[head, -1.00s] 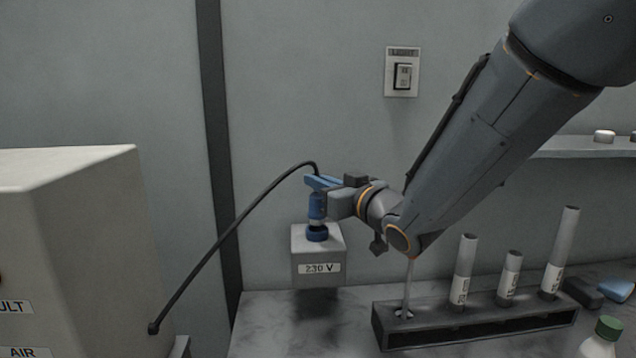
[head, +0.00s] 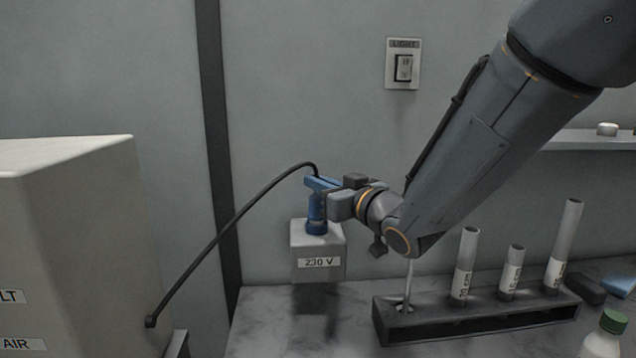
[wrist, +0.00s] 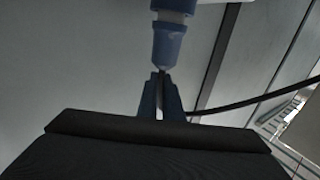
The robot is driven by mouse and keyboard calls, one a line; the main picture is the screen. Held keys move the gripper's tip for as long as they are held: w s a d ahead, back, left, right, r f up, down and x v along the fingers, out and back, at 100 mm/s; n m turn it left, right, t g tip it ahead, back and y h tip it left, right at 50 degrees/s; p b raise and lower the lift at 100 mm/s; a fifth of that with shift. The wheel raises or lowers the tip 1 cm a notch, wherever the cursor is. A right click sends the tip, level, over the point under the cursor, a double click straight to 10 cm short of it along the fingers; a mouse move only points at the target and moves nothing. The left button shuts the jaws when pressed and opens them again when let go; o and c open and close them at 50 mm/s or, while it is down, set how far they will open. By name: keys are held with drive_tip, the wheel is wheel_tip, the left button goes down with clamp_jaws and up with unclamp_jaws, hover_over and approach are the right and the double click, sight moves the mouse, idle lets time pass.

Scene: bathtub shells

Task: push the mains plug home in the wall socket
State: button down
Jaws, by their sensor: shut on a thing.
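The blue mains plug (head: 317,207) stands upright over the wall socket, a grey box (head: 302,250) marked 230 V. In the head view its lower end meets the blue socket mouth on top of the box, and no clear gap shows. My gripper (head: 322,185) is shut on the plug's upper, cable end. In the wrist view the blue fingers (wrist: 160,98) close at the narrow tail of the plug (wrist: 168,45). A pale band shows there between the plug body and a blue part at the top edge. The pins are hidden.
A black cable (head: 225,232) arches from the plug to a pale cabinet (head: 75,220) at left. A dark rack (head: 470,322) with several tubes stands right of the socket on the counter. A light switch (head: 403,66) is on the wall above.

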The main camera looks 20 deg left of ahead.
drive_tip(key=shift+f+b, duration=0.35)
drive_tip(key=shift+f, duration=0.2)
drive_tip(key=c, duration=1.8)
unclamp_jaws()
drive_tip(key=shift+c, duration=0.2)
drive_tip(key=shift+r, duration=0.1)
drive_tip(key=b+v, duration=0.1)
drive_tip(key=v, duration=0.7)
drive_tip(key=shift+a, duration=0.15)
